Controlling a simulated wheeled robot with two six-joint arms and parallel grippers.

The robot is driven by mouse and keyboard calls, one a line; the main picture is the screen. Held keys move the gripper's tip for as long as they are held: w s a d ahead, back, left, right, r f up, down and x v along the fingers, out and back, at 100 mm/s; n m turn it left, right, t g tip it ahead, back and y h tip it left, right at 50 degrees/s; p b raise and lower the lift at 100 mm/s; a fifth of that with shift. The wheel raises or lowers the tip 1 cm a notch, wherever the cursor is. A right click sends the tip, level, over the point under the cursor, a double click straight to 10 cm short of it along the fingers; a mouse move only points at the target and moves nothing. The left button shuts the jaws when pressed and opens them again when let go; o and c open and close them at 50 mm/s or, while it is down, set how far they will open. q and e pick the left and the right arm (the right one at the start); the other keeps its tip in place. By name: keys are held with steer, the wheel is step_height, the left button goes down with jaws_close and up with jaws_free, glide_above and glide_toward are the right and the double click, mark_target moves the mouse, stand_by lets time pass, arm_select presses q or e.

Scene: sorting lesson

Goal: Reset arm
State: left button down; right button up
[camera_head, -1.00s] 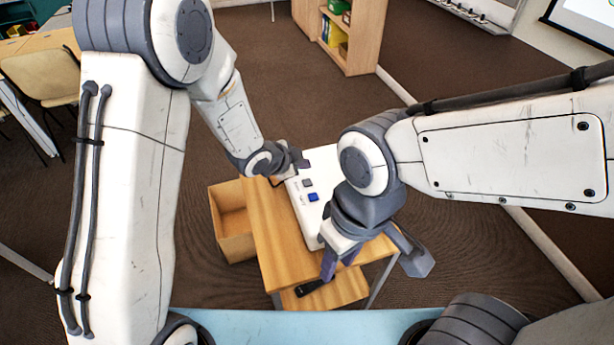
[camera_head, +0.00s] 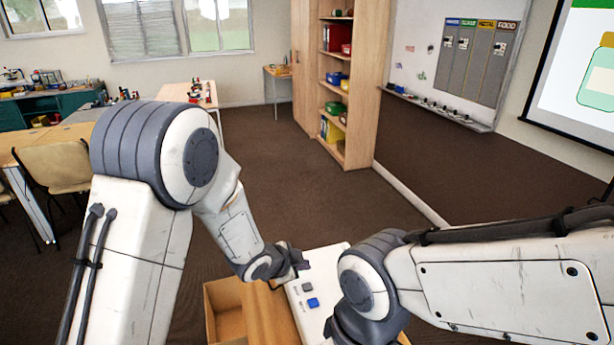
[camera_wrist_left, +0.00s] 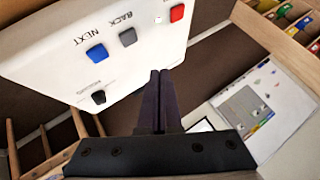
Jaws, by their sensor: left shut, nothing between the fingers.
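My left gripper (camera_head: 298,266) is above the far left edge of a white button panel (camera_head: 330,258). In the left wrist view its dark fingers (camera_wrist_left: 160,100) are together and empty. That view shows the panel (camera_wrist_left: 60,45) with a blue NEXT button (camera_wrist_left: 97,53), a grey BACK button (camera_wrist_left: 128,37), a red button (camera_wrist_left: 177,12) and a black knob (camera_wrist_left: 99,97). The fingertips look close to the panel's edge; contact cannot be told. My right arm comes in from the right over the panel's right part. Its gripper is below the head view's lower edge.
The panel lies on a small wooden table (camera_head: 268,315), with an open wooden box (camera_head: 225,310) at its left. A bookcase (camera_head: 352,90) stands beyond, with a whiteboard (camera_head: 425,50) at right. Desks and a chair (camera_head: 58,168) are at left. The middle floor (camera_head: 265,150) is clear.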

arm_select(q)
steer(key=s+a+r+n+g+y, duration=0.1)
steer(key=s+r+n+g, duration=0.1)
steer(key=s, duration=0.8)
steer(key=s+a+r+n+g+y, duration=0.1)
steer(key=s+r+n, duration=0.3)
steer(key=s, duration=0.6)
steer(key=s+a+r+n+g+y, duration=0.1)
steer(key=s+r+n+g+y, duration=0.1)
steer(key=s, duration=0.9)
step_height(320, 180, up, 3)
steer(key=shift+a+f+n+g, duration=0.1)
steer(key=shift+a+n+g, duration=0.35)
steer(key=shift+g, duration=0.65)
steer(key=shift+d, duration=0.15)
